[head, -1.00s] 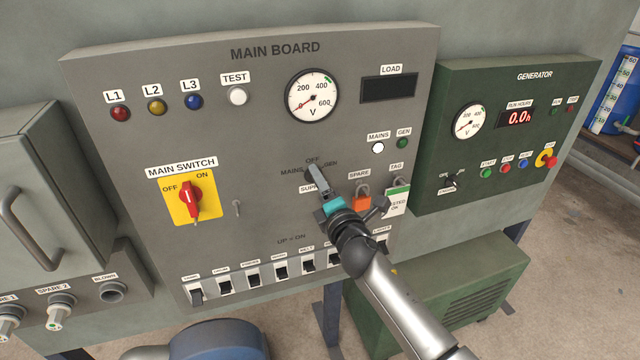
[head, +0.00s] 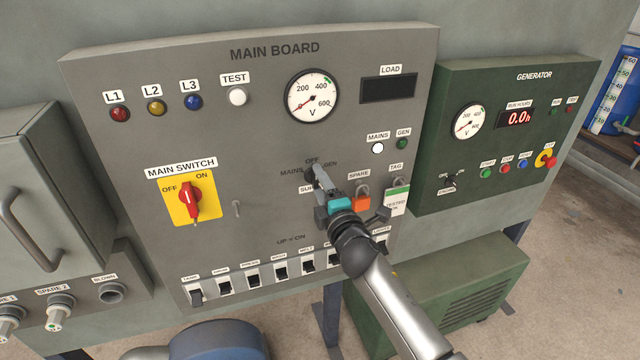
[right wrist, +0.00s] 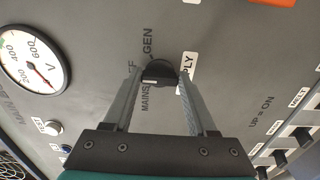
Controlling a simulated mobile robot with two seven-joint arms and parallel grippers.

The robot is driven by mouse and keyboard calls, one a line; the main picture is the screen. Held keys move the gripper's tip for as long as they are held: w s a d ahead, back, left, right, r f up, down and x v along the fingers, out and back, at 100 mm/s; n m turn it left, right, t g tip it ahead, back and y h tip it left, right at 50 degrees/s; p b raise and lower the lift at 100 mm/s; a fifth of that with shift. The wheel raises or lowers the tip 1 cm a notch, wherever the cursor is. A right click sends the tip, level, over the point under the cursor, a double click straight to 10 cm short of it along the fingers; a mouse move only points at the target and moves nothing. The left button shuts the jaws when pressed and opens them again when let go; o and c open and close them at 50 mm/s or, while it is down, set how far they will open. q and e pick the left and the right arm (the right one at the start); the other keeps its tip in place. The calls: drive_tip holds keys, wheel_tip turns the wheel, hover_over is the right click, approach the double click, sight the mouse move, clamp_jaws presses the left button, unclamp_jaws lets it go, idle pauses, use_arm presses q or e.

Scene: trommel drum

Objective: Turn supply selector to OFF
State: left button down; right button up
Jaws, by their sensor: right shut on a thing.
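The supply selector (right wrist: 160,71) is a small dark knob on the grey main board (head: 120,70), with MAINS, OFF and GEN lettered around it. My right gripper (head: 314,174) is at the knob, its two fingers on either side and shut on it. In the right wrist view a pale mark shows on the knob's edge on the side of the MAINS lettering; its exact pointing is hard to tell. In the head view the fingers hide most of the knob and part of its SUPPLY label. My left gripper is not in view.
An orange padlock (head: 361,203) marked SPARE and a white tag (head: 396,202) hang just right of my right gripper. A row of breakers (head: 281,268) lies below. The red main switch (head: 189,198) is to the left. The green generator panel (head: 520,150) is at right.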

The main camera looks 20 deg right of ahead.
drive_tip(key=o, duration=1.4)
drive_tip(key=shift+c, duration=0.2)
drive_tip(key=s, duration=1.5)
drive_tip(key=shift+s+d, duration=0.15)
drive_tip(key=shift+d, duration=0.1)
